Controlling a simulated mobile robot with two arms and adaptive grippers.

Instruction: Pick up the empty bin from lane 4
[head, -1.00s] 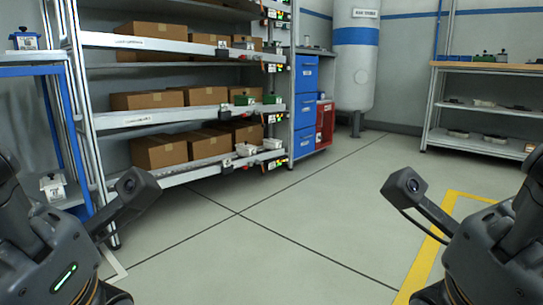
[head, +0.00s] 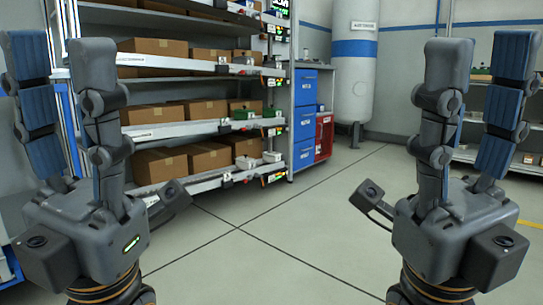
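A flow rack (head: 180,131) with several levels stands at left centre in the head view. Cardboard boxes (head: 165,113) fill most of its levels. Small bins sit at its right front: green ones (head: 243,114) on the middle level and white ones (head: 246,163) on the lower level. Lane numbers are too small to read, so I cannot tell which bin is in lane 4 or whether it is empty. My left gripper (head: 60,70) is raised, open and empty, its fingers upright in front of the rack. My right gripper (head: 478,80) is raised, open and empty at the right.
A blue drawer cabinet (head: 305,108) with a red unit (head: 324,137) stands right of the rack. A white tank (head: 354,80) stands behind. Another shelf at the right is partly hidden by my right gripper. The floor (head: 290,225) ahead is clear.

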